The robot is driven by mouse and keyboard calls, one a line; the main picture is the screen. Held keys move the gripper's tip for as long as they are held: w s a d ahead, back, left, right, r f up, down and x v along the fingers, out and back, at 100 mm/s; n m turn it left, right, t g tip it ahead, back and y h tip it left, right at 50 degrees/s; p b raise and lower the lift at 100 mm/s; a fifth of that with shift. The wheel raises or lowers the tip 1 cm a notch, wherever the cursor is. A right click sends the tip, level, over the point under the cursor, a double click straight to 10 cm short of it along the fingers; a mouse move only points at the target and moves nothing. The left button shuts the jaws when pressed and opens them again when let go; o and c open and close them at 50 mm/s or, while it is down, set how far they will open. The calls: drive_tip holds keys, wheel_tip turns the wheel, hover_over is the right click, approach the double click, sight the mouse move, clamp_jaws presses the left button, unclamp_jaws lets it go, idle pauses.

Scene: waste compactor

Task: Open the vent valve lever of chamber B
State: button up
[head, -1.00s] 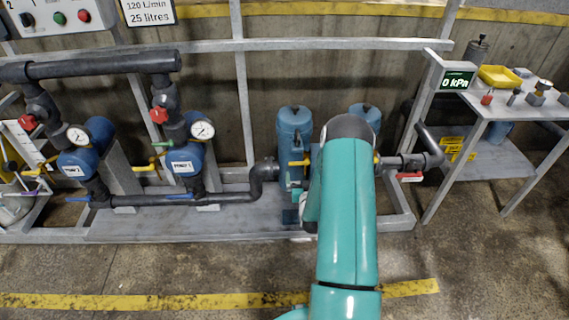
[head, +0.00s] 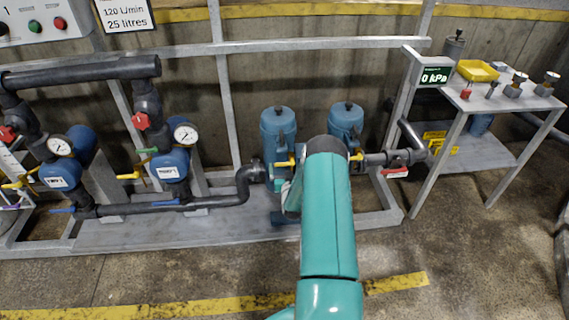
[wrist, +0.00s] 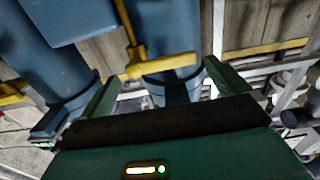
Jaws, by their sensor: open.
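Two blue cylindrical chambers, left (head: 278,128) and right (head: 346,120), stand side by side on the skid in the head view. I cannot read which is B. A yellow lever (head: 285,162) shows by the left one and another yellow part (head: 357,155) by the right one. In the wrist view, a yellow lever (wrist: 165,66) with a thin stem lies across a blue cylinder, ahead of my gripper (wrist: 163,74). My green fingers are apart on either side of it in the picture; contact is not visible. In the head view my arm hides the gripper's tips.
Two blue pumps (head: 68,165) with gauges and dark pipework stand at the left. A red-handled valve (head: 395,171) is right of the chambers.

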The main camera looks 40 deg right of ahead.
sight(285, 164)
drive_tip(key=shift+x, duration=1.6)
drive_tip(key=shift+a, duration=0.1)
drive_tip(key=c, duration=1.3)
